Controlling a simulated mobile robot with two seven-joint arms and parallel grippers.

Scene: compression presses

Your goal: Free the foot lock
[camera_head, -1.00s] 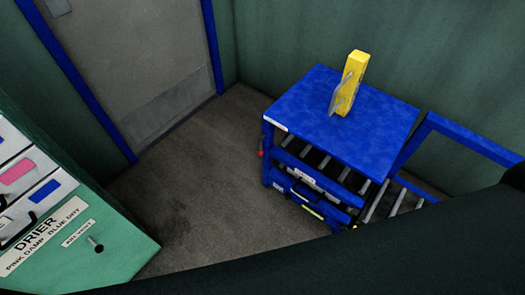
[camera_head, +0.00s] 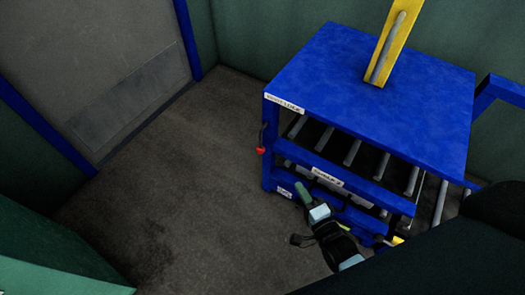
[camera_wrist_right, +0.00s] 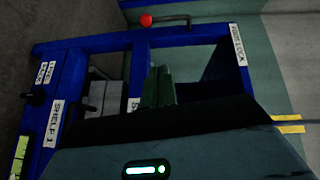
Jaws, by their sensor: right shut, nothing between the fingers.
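A small lever with a red knob (camera_head: 260,150) hangs at the near left corner post of a blue cart (camera_head: 345,85). In the right wrist view the red knob (camera_wrist_right: 146,20) sits at the end of a thin dark rod, near a white label (camera_wrist_right: 238,43) that appears to read "FOOT LOCK". My right gripper (camera_head: 303,193) is in front of the cart's lower shelf, below and right of the knob and apart from it. Its dark green fingers (camera_wrist_right: 158,88) are shut with nothing between them. My left gripper is not in view.
A yellow upright piece with a grey bar (camera_head: 388,45) stands on the cart's top. Grey rollers (camera_head: 352,152) lie under it. The labelled shelf front (camera_head: 327,178) is close to my right gripper. Floor (camera_head: 180,200) left of the cart is clear. A green cabinet (camera_head: 60,265) is at lower left.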

